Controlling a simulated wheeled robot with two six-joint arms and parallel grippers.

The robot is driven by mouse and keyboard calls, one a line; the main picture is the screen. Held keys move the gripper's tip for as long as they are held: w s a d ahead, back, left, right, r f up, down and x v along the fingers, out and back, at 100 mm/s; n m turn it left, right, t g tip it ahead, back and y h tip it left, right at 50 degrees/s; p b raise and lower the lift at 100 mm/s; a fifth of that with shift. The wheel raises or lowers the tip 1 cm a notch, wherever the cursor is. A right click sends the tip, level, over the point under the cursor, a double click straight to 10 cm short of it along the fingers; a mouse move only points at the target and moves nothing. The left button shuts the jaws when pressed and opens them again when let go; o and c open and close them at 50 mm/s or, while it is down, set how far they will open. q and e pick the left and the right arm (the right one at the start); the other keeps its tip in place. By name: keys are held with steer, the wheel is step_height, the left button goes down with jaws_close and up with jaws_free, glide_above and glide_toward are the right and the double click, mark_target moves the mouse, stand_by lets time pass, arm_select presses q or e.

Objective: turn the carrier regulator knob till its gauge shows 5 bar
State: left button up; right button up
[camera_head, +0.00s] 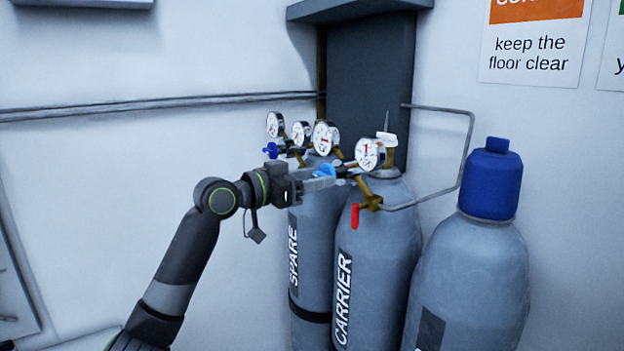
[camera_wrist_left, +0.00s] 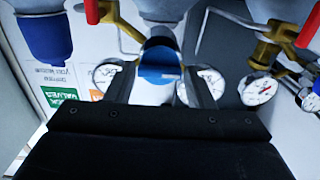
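The carrier cylinder (camera_head: 380,245) is grey and lettered CARRIER, with a brass regulator and two white gauges (camera_head: 369,153) (camera_head: 326,138) on top. Their needles are too small to read. The blue carrier regulator knob (camera_head: 325,170) is partly covered by my left gripper (camera_head: 322,179). In the left wrist view the knob (camera_wrist_left: 160,72) sits between the two fingers, which appear to touch its sides. The gauges (camera_wrist_left: 209,86) show behind the fingers, partly hidden. My right gripper is in neither view.
The spare cylinder (camera_head: 308,245) stands left of the carrier, with its own gauges (camera_head: 275,124) and blue knob (camera_head: 271,150) close by. A red-handled valve (camera_head: 355,216) and bent pipe (camera_head: 470,140) are right of the gripper. A blue-capped cylinder (camera_head: 475,275) stands at right.

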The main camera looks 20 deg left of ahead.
arm_select(q)
steer(key=o, duration=0.3)
steer(key=shift+b+v, duration=3.4)
steer(key=shift+v, duration=5.3)
